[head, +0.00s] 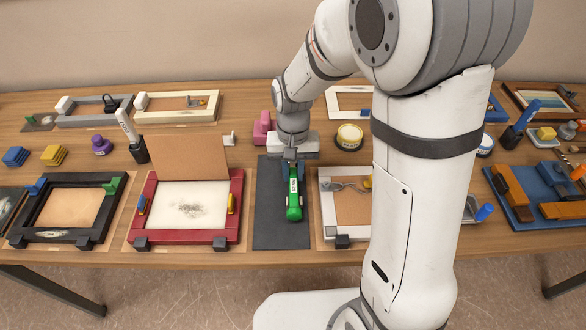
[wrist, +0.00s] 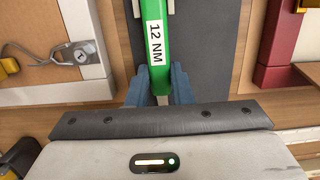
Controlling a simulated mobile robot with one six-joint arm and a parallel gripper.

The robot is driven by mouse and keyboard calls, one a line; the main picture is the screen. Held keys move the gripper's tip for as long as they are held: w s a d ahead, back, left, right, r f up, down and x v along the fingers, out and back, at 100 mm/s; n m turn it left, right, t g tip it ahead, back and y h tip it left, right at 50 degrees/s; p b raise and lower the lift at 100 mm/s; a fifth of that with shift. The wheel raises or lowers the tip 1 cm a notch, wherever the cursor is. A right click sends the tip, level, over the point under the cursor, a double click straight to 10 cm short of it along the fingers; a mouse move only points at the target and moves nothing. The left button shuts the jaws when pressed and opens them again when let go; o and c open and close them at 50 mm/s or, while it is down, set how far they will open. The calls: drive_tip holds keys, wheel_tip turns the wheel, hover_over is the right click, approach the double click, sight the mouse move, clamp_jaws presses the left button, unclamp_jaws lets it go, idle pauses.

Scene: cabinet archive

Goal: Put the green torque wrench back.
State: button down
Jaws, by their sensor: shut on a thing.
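The green torque wrench (head: 294,205) lies along the dark grey mat (head: 268,225) on the table in the head view. It also shows in the wrist view (wrist: 154,60), with a white label reading "12 NM". My gripper (head: 291,168) is shut on the wrench's far part, with a blue finger on each side of it in the wrist view (wrist: 159,82).
A red frame (head: 238,205) with a raised brown panel (head: 185,157) stands left of the mat. A white frame (head: 325,208) with a wire and hook lies close on its right. A pink object (head: 263,128) and a round tin (head: 349,136) stand behind. My arm hides part of the right side.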

drive_tip(key=shift+f, duration=0.1)
drive_tip(key=c, duration=0.7)
unclamp_jaws()
idle(0.3)
drive_tip(key=shift+w+r+p, duration=0.2)
drive_tip(key=shift+r+p, duration=0.95)
drive_tip(key=shift+r, duration=0.4)
drive_tip(key=shift+w+r+p, duration=0.2)
drive_tip(key=shift+r+p, duration=0.95)
drive_tip(key=shift+r, duration=0.35)
